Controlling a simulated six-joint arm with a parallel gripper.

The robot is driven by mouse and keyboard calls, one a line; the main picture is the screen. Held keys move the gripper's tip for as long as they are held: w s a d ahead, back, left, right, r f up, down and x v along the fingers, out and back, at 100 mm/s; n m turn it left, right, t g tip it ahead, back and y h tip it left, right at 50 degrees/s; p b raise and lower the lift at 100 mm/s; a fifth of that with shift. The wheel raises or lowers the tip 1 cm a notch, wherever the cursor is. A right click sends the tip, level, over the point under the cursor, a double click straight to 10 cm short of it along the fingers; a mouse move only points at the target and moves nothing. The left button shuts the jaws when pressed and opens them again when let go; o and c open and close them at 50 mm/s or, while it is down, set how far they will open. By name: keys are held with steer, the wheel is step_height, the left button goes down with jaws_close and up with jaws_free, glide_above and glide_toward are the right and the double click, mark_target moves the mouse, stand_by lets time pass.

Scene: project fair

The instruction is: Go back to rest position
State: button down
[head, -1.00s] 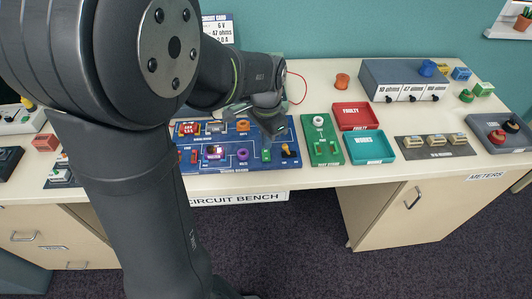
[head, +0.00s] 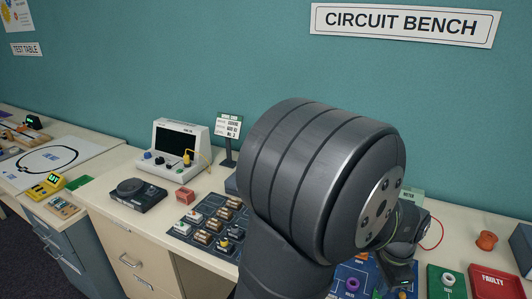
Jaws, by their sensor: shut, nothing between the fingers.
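My gripper (head: 398,271) shows small at the lower right of the head view, below my wrist and partly hidden by my own arm. It is shut with nothing in it. It is over the blue circuit board (head: 372,270), near the green piece with the white knob (head: 447,280). Whether it touches the board cannot be told. My large dark arm joint fills the middle of the view and hides much of the bench behind it.
A red FAULTY tray (head: 495,285) and an orange knob (head: 486,240) are to the right. A dark parts tray (head: 208,228), a red block (head: 185,195), a black round device (head: 138,193) and a white meter unit (head: 180,148) stand left. The test table (head: 105,160) is farther left.

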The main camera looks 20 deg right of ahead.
steer(key=shift+f, duration=1.55)
steer(key=shift+r, duration=4.35)
steer(key=w+r+n, duration=0.2)
steer(key=w+n, duration=0.1)
steer(key=w, duration=0.7)
steer(key=w+r+n+g+h, duration=0.1)
steer(key=w+r+n, duration=0.1)
steer(key=w, duration=0.8)
steer(key=shift+w+d+r+n, duration=0.2)
steer(key=shift+w+d+n, duration=0.1)
steer(key=shift+n, duration=0.4)
steer(key=shift+s, duration=0.1)
